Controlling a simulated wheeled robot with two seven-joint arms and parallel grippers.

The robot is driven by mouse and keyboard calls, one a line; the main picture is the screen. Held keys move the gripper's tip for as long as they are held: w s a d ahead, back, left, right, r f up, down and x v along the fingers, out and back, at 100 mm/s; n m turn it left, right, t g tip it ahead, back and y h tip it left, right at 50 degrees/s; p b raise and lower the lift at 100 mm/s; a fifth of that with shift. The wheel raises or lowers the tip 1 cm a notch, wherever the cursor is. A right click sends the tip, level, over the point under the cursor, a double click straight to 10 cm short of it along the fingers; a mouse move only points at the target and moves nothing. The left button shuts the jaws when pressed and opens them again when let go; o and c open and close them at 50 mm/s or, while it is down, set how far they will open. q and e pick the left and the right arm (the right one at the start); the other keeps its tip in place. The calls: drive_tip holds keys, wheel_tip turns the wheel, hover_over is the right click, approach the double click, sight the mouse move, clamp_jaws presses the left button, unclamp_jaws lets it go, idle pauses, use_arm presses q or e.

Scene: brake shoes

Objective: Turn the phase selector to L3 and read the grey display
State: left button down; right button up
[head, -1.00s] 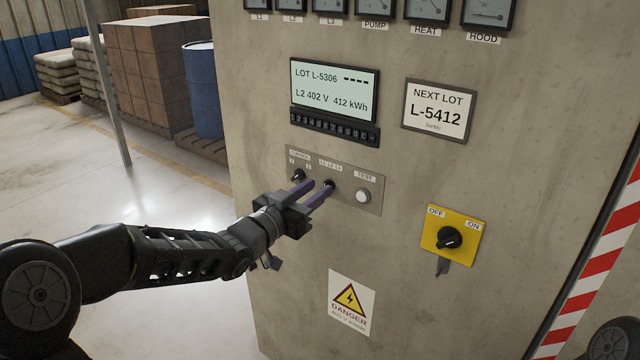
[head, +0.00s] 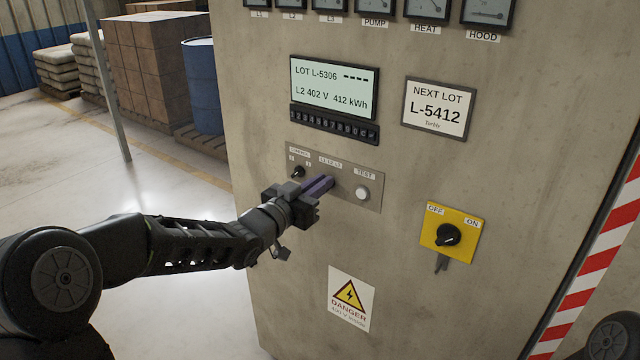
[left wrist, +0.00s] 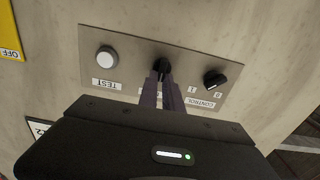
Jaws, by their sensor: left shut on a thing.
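The grey display (head: 334,88) on the cabinet reads "LOT L-5306" with dashes, and "L2 402 V 412 kWh" below. The phase selector, a small black knob under the L1 L2 L3 label, is mostly hidden by my fingers in the head view; its dark top shows in the left wrist view (left wrist: 162,65). My left gripper (head: 329,181) is shut on the phase selector, its purple fingers close together at the panel (head: 371,193). The knob's pointing direction is hidden. My right gripper is not in view.
The control knob (head: 298,172) is close left of my fingers, and the white TEST button (head: 362,193) close right. A yellow OFF/ON switch (head: 449,236) is lower right. A row of keys (head: 334,123) lies under the display. A "NEXT LOT L-5412" card (head: 437,107) hangs right.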

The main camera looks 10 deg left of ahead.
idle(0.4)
use_arm(q)
drive_tip(key=shift+s+d+f+m+b, duration=0.1)
drive_tip(key=shift+d+m+b, duration=0.05)
drive_tip(key=shift+m+b, duration=1.65)
drive_tip(key=shift+s+d+f+m+b, duration=0.15)
drive_tip(key=shift+m+b, duration=1.05)
drive_tip(key=shift+b, duration=1.2)
drive_tip(key=shift+w+d+m+b, duration=0.1)
drive_tip(key=shift+d+m+b, duration=0.1)
drive_tip(key=shift+m+b, duration=1.6)
drive_tip(key=shift+n+b, duration=0.3)
drive_tip(key=shift+b, duration=0.05)
drive_tip(key=c, duration=1.5)
unclamp_jaws()
drive_tip(key=shift+s, duration=0.15)
